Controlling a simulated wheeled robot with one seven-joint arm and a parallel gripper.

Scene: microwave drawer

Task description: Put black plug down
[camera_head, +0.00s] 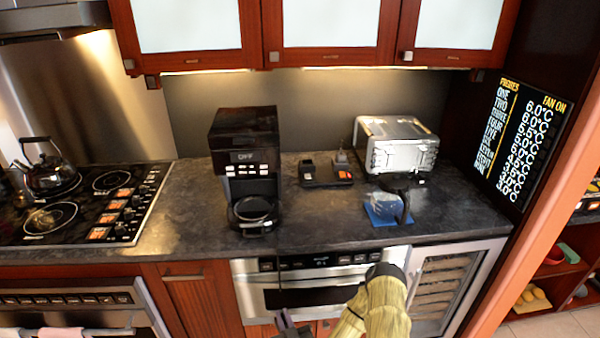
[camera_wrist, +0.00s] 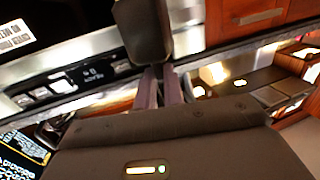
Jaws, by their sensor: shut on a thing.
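My gripper (camera_wrist: 160,80) shows in the wrist view with its two purple-grey fingers close together. It is shut on a dark, rounded block, the black plug (camera_wrist: 143,30), which sticks out beyond the fingertips. In the head view my gripper (camera_head: 285,320) is at the bottom edge, below the counter top and in front of the microwave drawer (camera_head: 350,297). The plug is hard to make out there. A black power strip (camera_head: 325,184) with dark plug-like pieces lies at the back of the counter.
The dark counter (camera_head: 310,228) has bare room in front of the power strip. A black coffee maker (camera_head: 243,150) stands left of it, a silver toaster oven (camera_head: 397,145) right. A stove (camera_head: 75,205) with a kettle is far left.

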